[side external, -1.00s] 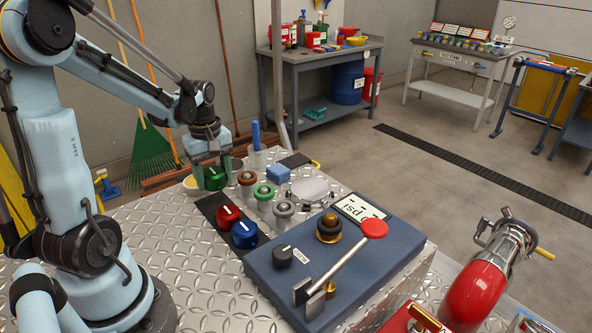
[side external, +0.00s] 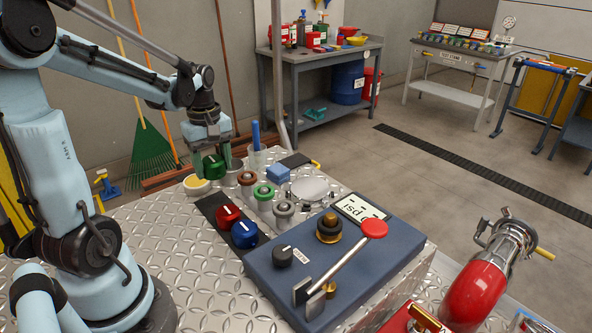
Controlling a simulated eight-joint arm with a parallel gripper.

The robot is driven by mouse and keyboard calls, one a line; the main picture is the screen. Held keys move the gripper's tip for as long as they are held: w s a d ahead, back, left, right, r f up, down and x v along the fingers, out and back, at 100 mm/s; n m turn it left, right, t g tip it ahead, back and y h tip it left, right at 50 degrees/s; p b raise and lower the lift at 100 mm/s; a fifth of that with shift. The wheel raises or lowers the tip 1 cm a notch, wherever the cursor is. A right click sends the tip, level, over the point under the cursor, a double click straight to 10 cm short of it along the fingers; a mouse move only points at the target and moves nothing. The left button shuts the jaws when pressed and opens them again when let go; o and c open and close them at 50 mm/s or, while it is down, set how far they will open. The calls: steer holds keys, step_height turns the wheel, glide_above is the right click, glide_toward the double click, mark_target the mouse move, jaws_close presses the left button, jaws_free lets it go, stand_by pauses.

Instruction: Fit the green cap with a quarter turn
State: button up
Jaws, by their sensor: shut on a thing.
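The green cap (side external: 214,167) is a dark green knob with a pale line on it. My gripper (side external: 212,163) is shut on the cap and holds it at the back of the metal plate table, above the dark strip. A red cap (side external: 228,215) and a blue cap (side external: 244,234) sit on the dark strip (side external: 208,205). A fitting with a green ring (side external: 263,191) stands between a brown-ringed fitting (side external: 246,179) and a grey one (side external: 284,208). The cap's underside is hard to make out.
A blue-grey panel (side external: 262,270) with a dark knob, a brass-and-black fitting and a red-ended lever (side external: 374,229) takes up the right front.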

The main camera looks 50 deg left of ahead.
steer(key=w+d, duration=0.2)
steer(key=w+d+r, duration=0.1)
steer(key=w+d, duration=0.1)
steer(key=d, duration=0.1)
steer(key=w+d+r, duration=0.1)
steer(key=w+d, duration=0.1)
steer(key=shift+w+d+r, duration=0.1)
steer(key=shift+w+d, duration=0.05)
steer(key=shift+d, duration=0.2)
steer(key=w+d+r, duration=0.2)
steer(key=w+d, duration=0.1)
steer(key=d, duration=0.3)
step_height(320, 180, up, 2)
glide_above(331, 215)
steer(key=shift+r+n, duration=0.2)
steer(key=shift+n, duration=0.1)
steer(key=shift+f, duration=2.3)
steer(key=shift+f, duration=1.6)
steer(key=m, duration=0.5)
